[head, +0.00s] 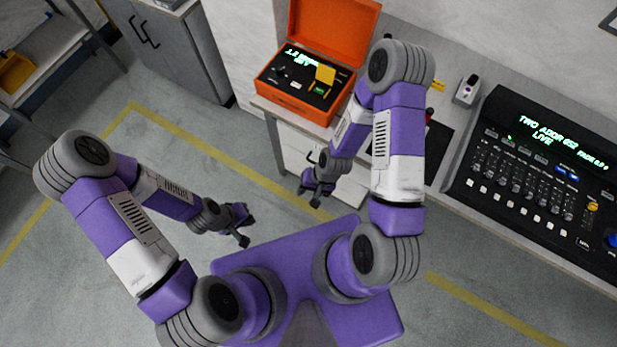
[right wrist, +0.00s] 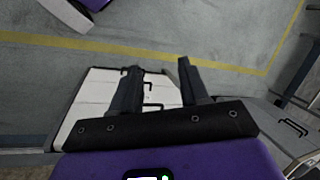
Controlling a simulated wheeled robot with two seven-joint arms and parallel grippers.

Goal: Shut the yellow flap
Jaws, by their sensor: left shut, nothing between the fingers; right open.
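The yellow flap (head: 326,74) stands raised in the open orange case (head: 294,104) on the bench. A small green patch shows just below the flap. My right gripper (head: 311,195) is open and empty, in front of the bench and well apart from the flap. Its two fingers also show spread in the right wrist view (right wrist: 158,82), with nothing between them. My left gripper (head: 246,229) is shut and empty over the floor, further left. The flap does not show in the right wrist view.
The case's orange lid (head: 335,30) stands open at its back. A lighting console (head: 535,170) and a small grey device (head: 467,89) are on the bench to the right. White drawers (right wrist: 105,95) with dark handles are under the bench.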

